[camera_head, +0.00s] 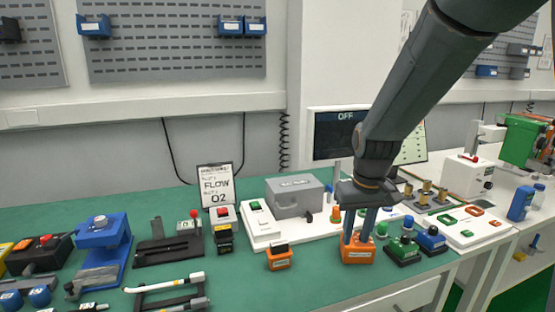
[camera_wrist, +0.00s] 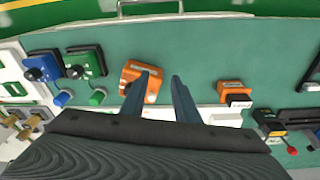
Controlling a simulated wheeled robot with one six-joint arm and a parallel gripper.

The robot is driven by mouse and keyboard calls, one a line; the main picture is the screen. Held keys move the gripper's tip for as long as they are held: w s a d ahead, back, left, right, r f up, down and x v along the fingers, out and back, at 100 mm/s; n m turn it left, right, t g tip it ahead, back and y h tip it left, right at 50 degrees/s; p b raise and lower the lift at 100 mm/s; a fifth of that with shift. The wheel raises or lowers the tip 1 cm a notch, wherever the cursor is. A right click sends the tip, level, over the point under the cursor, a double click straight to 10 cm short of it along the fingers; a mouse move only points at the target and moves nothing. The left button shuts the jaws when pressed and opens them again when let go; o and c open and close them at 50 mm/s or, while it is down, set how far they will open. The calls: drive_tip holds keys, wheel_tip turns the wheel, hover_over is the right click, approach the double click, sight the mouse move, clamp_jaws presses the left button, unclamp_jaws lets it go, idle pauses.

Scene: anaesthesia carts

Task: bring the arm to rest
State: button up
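My gripper (camera_head: 358,238) points down over the right part of the green bench top, its two blue-grey fingers a little apart. An orange block (camera_head: 357,253) stands right by the fingers in the head view. In the wrist view this orange block (camera_wrist: 134,78) lies beside the left finger, partly behind it. I cannot tell whether they touch. My arm comes down from the top right.
A green connector block (camera_head: 402,250) and a blue one (camera_head: 431,240) stand close to the right. A second orange block (camera_head: 279,257) is to the left. A grey case (camera_head: 295,197) and a monitor (camera_head: 334,135) are behind. Bare mat lies in front.

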drive_tip(key=s+f, duration=0.2)
drive_tip(key=s, duration=0.6)
drive_tip(key=s+f+m+g, duration=0.1)
drive_tip(key=s+f, duration=0.2)
drive_tip(key=s, duration=0.6)
drive_tip(key=shift+f, duration=0.25)
